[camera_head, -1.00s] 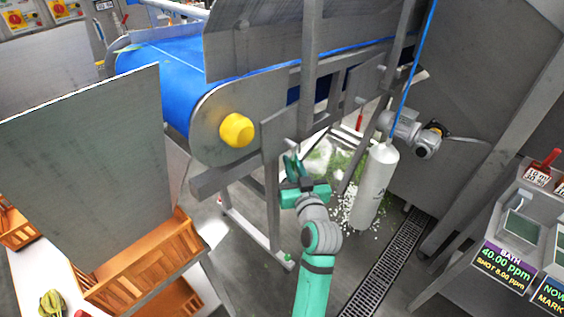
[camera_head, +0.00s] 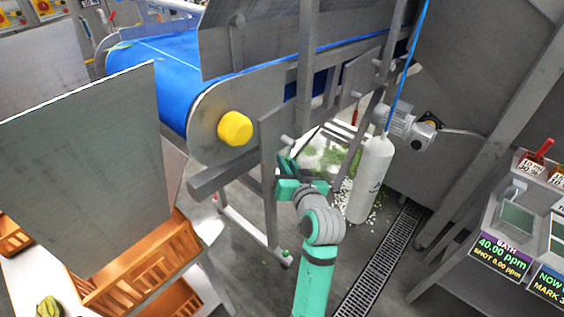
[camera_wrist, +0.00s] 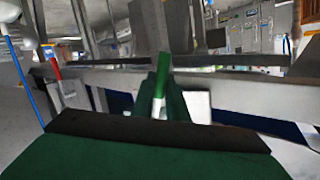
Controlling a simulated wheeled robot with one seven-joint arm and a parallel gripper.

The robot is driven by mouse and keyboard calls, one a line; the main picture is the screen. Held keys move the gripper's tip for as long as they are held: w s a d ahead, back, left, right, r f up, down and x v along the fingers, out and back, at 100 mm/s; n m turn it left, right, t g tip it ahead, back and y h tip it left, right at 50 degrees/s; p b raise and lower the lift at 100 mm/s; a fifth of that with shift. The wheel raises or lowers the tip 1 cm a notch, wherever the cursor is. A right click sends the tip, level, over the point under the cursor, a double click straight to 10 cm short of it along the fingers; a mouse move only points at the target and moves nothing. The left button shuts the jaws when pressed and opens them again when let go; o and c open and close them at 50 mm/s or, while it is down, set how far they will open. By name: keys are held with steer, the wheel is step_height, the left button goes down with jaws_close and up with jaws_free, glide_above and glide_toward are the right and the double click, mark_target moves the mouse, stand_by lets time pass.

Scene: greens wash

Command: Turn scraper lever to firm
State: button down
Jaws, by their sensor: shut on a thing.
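My gripper (camera_head: 285,164) is at the side frame of the blue-belt conveyor, below and right of the yellow roller cap. In the wrist view my dark green fingers (camera_wrist: 164,96) are shut on a bright green bar, which looks like the grip of the scraper lever (camera_wrist: 161,76). The bar stands nearly upright between the fingers. In the head view the lever is hidden by my gripper and the frame. I cannot read any firm marking.
The yellow roller cap (camera_head: 235,128) juts out at the conveyor's end. A white hanging cylinder (camera_head: 371,180) on a blue cord is right of my arm. A red handle (camera_wrist: 55,68) shows left in the wrist view. Orange crates (camera_head: 135,270) stand at lower left.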

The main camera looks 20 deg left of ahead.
steer(key=c, duration=1.7)
jaws_free()
steer(key=shift+c, duration=0.2)
steer(key=shift+d, duration=0.1)
steer(key=v, duration=1)
steer(key=shift+s+d, duration=0.2)
steer(key=shift+s, duration=0.1)
